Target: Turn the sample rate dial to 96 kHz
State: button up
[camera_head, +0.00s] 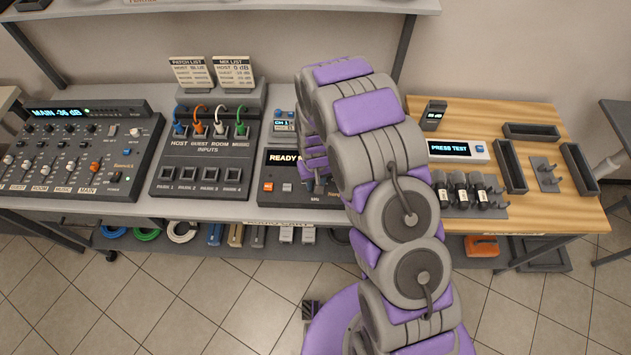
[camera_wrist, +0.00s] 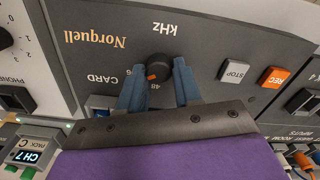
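The recorder (camera_head: 285,188) with a lit "READY" screen stands on the bench in the head view, and my arm covers its right part. Its sample rate dial (camera_wrist: 158,66) is a black round knob with an orange mark, near an upside-down "kHz" label in the wrist view. The mark points toward "48"; part of another number is hidden by a finger. My gripper (camera_wrist: 160,73) has its two blue fingers apart, one on each side of the dial. I cannot tell whether they touch it. In the head view my gripper (camera_head: 316,172) is over the recorder.
STOP (camera_wrist: 234,71) and REC (camera_wrist: 273,77) buttons sit right of the dial in the wrist view. The patch box (camera_head: 206,160) with plugged cables and the mixer (camera_head: 75,150) stand left.

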jog(key=o, duration=0.4)
jog(key=shift+s, duration=0.1)
jog(key=shift+c, duration=0.2)
notch_tip(320, 180, up, 17)
jog(key=p, duration=0.1)
jog(key=shift+r, duration=0.15)
dwell(0.5)
